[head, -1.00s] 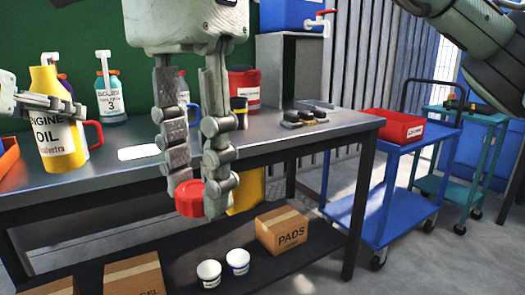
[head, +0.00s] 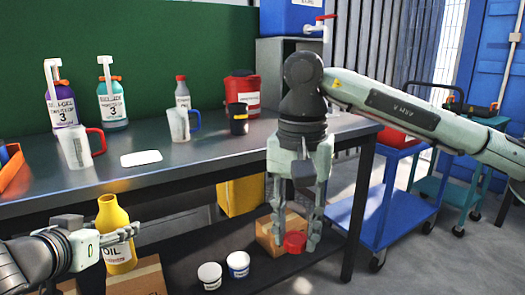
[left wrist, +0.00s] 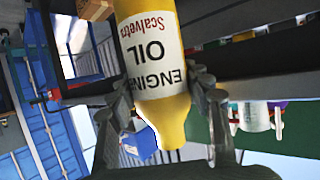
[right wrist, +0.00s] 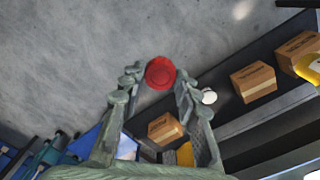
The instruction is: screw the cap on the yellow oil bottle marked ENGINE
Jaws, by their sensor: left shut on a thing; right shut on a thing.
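The yellow ENGINE OIL bottle (head: 115,224) is upright in the head view, in front of the bench and below its top, its bare yellow neck upward. My left gripper (head: 128,234) is shut on its body; the label is partly hidden by the fingers. The left wrist view shows the bottle (left wrist: 160,95) between both fingers. The red cap (head: 295,242) is between the fingertips of my right gripper (head: 296,244), which points down in front of the bench, well right of the bottle. The right wrist view also shows the cap (right wrist: 160,72) at the fingertips.
The metal bench (head: 220,150) holds a red-handled jug (head: 77,150), pump bottles and a white card (head: 141,159). Its lower shelf carries cartons and two white tubs (head: 238,263). A blue cart (head: 385,185) stands right. Open space lies between my grippers.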

